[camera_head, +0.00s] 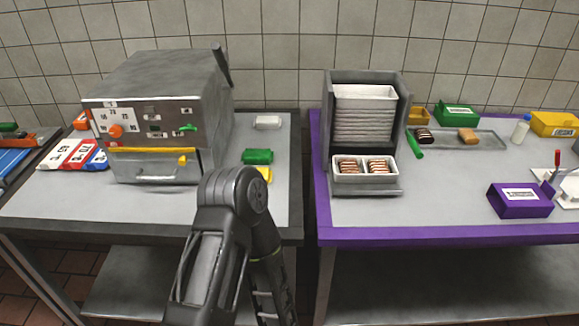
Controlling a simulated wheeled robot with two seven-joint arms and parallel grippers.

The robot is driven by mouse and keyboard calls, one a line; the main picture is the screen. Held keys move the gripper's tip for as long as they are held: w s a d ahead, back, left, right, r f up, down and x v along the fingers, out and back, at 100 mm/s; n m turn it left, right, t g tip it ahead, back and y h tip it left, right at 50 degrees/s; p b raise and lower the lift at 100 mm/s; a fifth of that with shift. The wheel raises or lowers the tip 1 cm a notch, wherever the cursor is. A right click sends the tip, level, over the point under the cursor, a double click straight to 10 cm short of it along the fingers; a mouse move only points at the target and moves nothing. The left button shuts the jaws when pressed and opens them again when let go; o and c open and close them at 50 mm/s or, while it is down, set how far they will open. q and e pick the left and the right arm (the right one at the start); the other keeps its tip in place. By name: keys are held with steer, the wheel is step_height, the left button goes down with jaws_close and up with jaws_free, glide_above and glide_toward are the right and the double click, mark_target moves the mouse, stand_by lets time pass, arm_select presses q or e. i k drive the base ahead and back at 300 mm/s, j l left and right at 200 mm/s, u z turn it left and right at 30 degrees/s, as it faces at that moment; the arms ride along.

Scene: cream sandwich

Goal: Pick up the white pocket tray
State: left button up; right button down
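A white pocket tray (336,178) with two pockets sits at the open lower front of the grey dispenser on the right-hand table. Each pocket holds several brown-and-cream slices. A stack of white trays (364,120) stands above it inside the dispenser. One of my arms rises from the bottom centre of the picture, with its bent joint in front of the left table. No fingers of either gripper can be seen. The arm is well left of the tray, not touching it.
The grey dispenser (397,95) encloses the stack. A grey oven-like machine (165,75) stands on the left table. A purple box (519,201) and a grey tray (485,142) with food pieces are on the right table. A gap separates the tables.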

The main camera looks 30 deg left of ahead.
mark_target(364, 176)
steer(key=u, duration=0.4)
steer(key=j+z, duration=0.1)
steer(key=j, duration=0.55)
steer(key=z, duration=1.5)
steer(key=i+j, duration=0.05)
